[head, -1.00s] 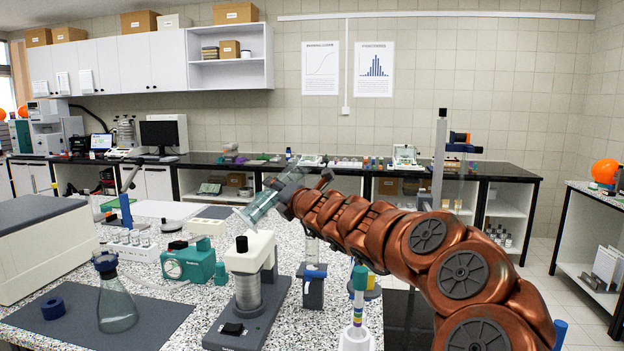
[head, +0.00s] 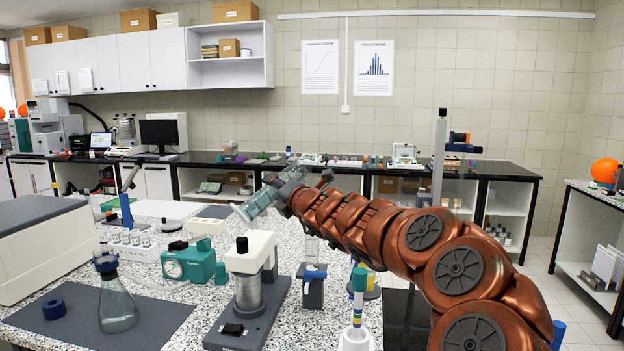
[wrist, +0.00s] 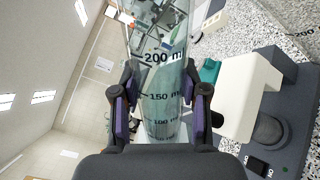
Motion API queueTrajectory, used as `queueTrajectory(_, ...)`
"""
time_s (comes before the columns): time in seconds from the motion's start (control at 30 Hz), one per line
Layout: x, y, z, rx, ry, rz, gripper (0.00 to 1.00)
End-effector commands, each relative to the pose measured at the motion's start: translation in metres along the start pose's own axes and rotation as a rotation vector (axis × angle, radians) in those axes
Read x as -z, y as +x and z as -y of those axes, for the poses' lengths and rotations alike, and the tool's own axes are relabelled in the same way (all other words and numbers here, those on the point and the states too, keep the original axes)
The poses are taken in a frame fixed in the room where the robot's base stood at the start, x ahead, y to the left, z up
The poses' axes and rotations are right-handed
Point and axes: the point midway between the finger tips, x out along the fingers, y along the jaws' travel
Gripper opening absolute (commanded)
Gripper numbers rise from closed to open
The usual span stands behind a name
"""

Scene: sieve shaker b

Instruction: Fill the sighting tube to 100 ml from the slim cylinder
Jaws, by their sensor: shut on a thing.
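My gripper (head: 283,191) is shut on a clear graduated cylinder (head: 256,206), held tilted above the speckled bench with one end pointing down to the left. In the wrist view the cylinder (wrist: 158,40) runs between the dark fingers (wrist: 160,104) and shows 200, 150 and 100 ml marks. Its lower part looks tinted blue-green; I cannot make out a liquid level.
A white-topped device on a grey base (head: 248,290) stands just left of the tube. A teal device (head: 190,263), a flask (head: 117,303) and a vial rack (head: 132,247) are further left. A white holder with a coloured stick (head: 357,315) stands in front.

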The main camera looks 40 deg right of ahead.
Motion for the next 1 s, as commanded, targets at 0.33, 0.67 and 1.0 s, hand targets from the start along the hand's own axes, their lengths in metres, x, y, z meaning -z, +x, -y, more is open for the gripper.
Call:
queueTrajectory(0.33, -0.0012, -0.0004, -0.0043, -0.001, 0.028, 0.0, 0.0)
queueTrajectory(0.67, -0.0023, -0.0004, -0.0066, -0.001, 0.055, 0.0, 0.0)
queueTrajectory(1.0, -0.0029, -0.0005, -0.0097, -0.001, 0.083, 0.0, 0.0)
